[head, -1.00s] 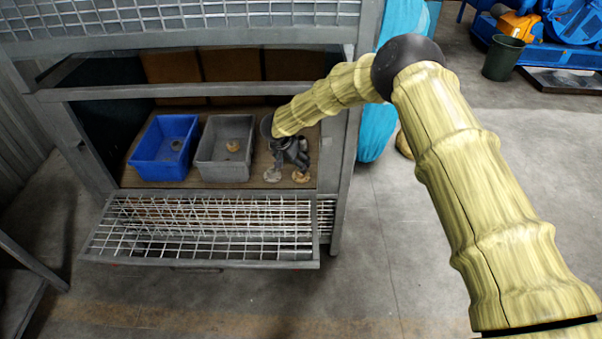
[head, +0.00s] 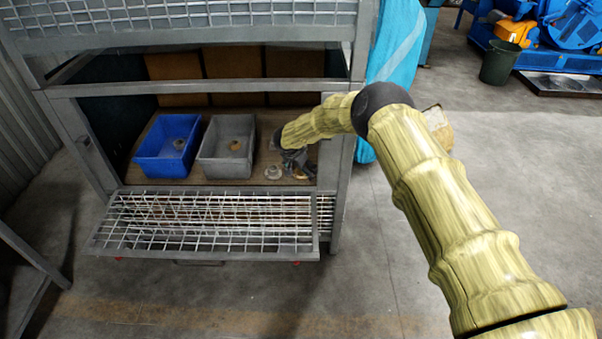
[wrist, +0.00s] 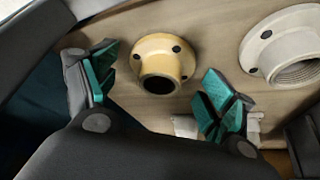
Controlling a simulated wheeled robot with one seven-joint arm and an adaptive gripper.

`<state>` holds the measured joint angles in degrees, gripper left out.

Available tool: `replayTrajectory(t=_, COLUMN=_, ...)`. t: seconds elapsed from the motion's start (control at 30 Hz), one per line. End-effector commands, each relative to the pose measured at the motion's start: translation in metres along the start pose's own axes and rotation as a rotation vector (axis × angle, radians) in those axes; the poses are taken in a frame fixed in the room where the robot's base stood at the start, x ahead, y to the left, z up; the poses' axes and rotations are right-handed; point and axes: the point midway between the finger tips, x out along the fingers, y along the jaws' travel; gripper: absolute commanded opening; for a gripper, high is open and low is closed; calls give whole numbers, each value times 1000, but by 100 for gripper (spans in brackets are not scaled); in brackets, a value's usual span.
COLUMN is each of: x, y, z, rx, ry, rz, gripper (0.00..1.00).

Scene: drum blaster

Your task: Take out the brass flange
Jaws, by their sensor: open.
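The brass flange (wrist: 162,63) lies on the cabinet's wooden floor, its round collar facing up in the wrist view. My gripper (wrist: 160,88) is open and empty there, one green-padded finger on each side of the flange, with a gap to both. In the head view my gripper (head: 296,162) is inside the cabinet at the right and mostly hides the brass flange. A pale grey-white flange (wrist: 290,46) lies close by to the right in the wrist view; it also shows in the head view (head: 273,172), left of my gripper.
A blue bin (head: 140,166) and a grey bin (head: 205,170) stand left of the flanges, each with a small part inside. The cabinet's right post (head: 338,190) is close to my arm. A wire-mesh flap (head: 205,222) hangs open in front.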

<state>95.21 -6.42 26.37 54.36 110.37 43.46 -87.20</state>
Motion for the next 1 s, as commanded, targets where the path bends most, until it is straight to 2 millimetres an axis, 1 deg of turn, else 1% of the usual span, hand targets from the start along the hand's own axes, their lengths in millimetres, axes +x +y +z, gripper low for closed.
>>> replayTrajectory(t=0.13, x=-1, y=0, z=0, rx=0, ry=1, rz=0, gripper=83)
replayTrajectory(t=0.17, x=-1, y=0, z=0, rx=0, ry=1, rz=0, gripper=82)
replayTrajectory(t=0.2, x=-1, y=0, z=0, rx=0, ry=0, rz=0, gripper=74)
replayTrajectory(t=0.37, x=-1, y=0, z=0, rx=0, ry=1, rz=0, gripper=45)
replayTrajectory(t=0.4, x=-1, y=0, z=0, rx=0, ry=1, rz=0, gripper=38)
replayTrajectory(t=0.47, x=-1, y=0, z=0, rx=0, ry=1, rz=0, gripper=27)
replayTrajectory(t=0.5, x=-2, y=0, z=-1, rx=0, ry=2, rz=-1, gripper=24)
replayTrajectory(t=0.77, x=-4, y=0, z=-2, rx=0, ry=2, rz=-1, gripper=24)
replayTrajectory(t=0.87, x=-10, y=0, z=-6, rx=1, ry=2, rz=-1, gripper=24)
replayTrajectory(t=0.97, x=-21, y=0, z=-11, rx=2, ry=1, rz=-1, gripper=24)
replayTrajectory(t=1.0, x=-28, y=0, z=-14, rx=3, ry=1, rz=-3, gripper=24)
